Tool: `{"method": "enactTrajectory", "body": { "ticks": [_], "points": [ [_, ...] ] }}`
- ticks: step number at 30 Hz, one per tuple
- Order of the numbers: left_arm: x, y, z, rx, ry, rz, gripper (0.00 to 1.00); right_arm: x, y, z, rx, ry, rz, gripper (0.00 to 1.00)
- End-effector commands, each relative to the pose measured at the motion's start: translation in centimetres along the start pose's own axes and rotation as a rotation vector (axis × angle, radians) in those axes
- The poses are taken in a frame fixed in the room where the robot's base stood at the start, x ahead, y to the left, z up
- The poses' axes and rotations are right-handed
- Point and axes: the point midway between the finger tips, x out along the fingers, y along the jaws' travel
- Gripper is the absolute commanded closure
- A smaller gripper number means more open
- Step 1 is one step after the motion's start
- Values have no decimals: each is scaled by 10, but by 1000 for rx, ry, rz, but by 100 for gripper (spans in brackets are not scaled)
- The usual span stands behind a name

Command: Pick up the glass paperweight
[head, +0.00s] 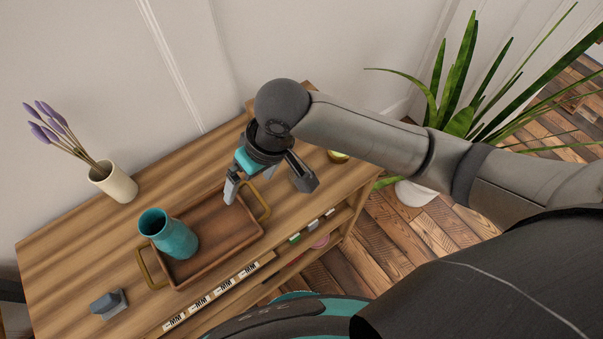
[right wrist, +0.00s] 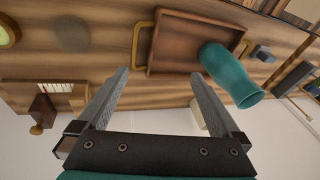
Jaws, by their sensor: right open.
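A round, greyish, see-through-looking shape (right wrist: 70,33) lies on the wooden top in the right wrist view, at the upper left. It looks like the glass paperweight, though it is faint. I cannot make it out in the head view, where my right arm and gripper cover that part of the top. My right gripper (head: 266,186) is open and empty above the right end of the tray. In the right wrist view its fingers (right wrist: 160,75) are spread apart, with the round shape beyond and left of them. My left gripper is not in view.
A brown tray (head: 213,255) with brass handles holds a teal vase (head: 170,234). A cream vase (head: 115,183) with lavender stands at the back left, a grey-blue object (head: 108,304) at the front left. A yellow-green round item (head: 339,157) sits at the right end, near a potted plant (head: 463,100).

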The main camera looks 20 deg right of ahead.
Motion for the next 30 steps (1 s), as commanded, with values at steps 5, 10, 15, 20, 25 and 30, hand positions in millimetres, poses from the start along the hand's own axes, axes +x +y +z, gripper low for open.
{"method": "enactTrajectory", "body": {
  "ticks": [5,10,15,20,25,30],
  "points": [
    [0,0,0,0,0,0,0,-9,41,-9,86,-87,103,0],
    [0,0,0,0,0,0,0,-26,84,-15,217,-147,202,0],
    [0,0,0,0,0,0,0,-41,113,-18,324,-172,265,0],
    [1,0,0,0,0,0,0,-43,123,-18,364,-181,284,0],
    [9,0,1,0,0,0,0,-16,130,-10,365,-184,285,0],
    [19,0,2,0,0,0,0,19,138,-2,364,-183,284,0]
  ]
}}
